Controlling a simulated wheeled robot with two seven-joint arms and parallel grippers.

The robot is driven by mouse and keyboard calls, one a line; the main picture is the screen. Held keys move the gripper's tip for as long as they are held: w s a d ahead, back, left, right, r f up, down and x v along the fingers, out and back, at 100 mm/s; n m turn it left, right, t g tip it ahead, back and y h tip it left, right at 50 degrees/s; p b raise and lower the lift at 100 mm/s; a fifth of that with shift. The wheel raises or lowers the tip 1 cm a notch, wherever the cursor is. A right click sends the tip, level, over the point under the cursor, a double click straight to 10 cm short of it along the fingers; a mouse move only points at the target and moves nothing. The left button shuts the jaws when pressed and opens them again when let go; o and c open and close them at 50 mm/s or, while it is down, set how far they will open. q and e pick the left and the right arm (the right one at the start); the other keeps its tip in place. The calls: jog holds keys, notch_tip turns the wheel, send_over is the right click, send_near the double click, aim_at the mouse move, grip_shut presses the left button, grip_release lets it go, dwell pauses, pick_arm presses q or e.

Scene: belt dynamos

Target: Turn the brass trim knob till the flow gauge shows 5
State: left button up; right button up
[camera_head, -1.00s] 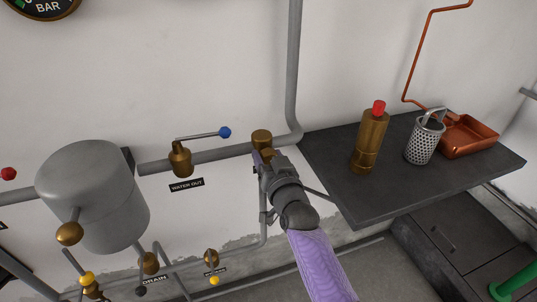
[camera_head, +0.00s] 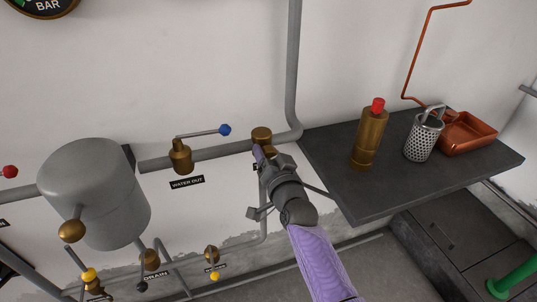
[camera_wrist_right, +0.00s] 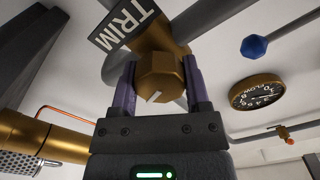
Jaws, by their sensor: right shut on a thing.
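The brass trim knob (camera_wrist_right: 158,78) shows in the right wrist view, between the two purple fingers of my right gripper (camera_wrist_right: 160,85). It has a faceted rim and a pale mark on its face. The gripper is shut on it. A TRIM label (camera_wrist_right: 128,25) is beside it. In the head view my right gripper (camera_head: 262,156) reaches up to the brass valve body (camera_head: 261,135) on the wall pipe and hides the knob. The flow gauge (camera_wrist_right: 257,91) is at the right in the wrist view, tilted; its needle is too small to read. My left gripper is not in view.
A brass valve with a blue-tipped lever (camera_head: 225,130) is left of my right gripper. A grey tank (camera_head: 95,190) is further left. A dark shelf (camera_head: 345,190) at right bears a brass bottle (camera_head: 369,140), a perforated basket (camera_head: 423,140) and a copper tray (camera_head: 480,132).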

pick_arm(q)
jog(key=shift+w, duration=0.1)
pick_arm(e)
jog(key=shift+f, duration=0.1)
jog(key=o, duration=1.3)
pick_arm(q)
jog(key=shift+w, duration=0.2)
pick_arm(e)
jog(key=shift+s+d+p, duration=0.1)
jog(key=shift+s+p, duration=0.2)
jog(key=shift+s, duration=0.05)
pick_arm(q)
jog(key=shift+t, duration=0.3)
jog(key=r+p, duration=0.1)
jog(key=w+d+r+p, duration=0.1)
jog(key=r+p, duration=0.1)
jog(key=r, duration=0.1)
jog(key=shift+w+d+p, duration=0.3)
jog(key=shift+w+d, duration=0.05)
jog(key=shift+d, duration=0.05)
pick_arm(e)
jog(key=v, duration=0.9)
jog(key=shift+s, duration=0.1)
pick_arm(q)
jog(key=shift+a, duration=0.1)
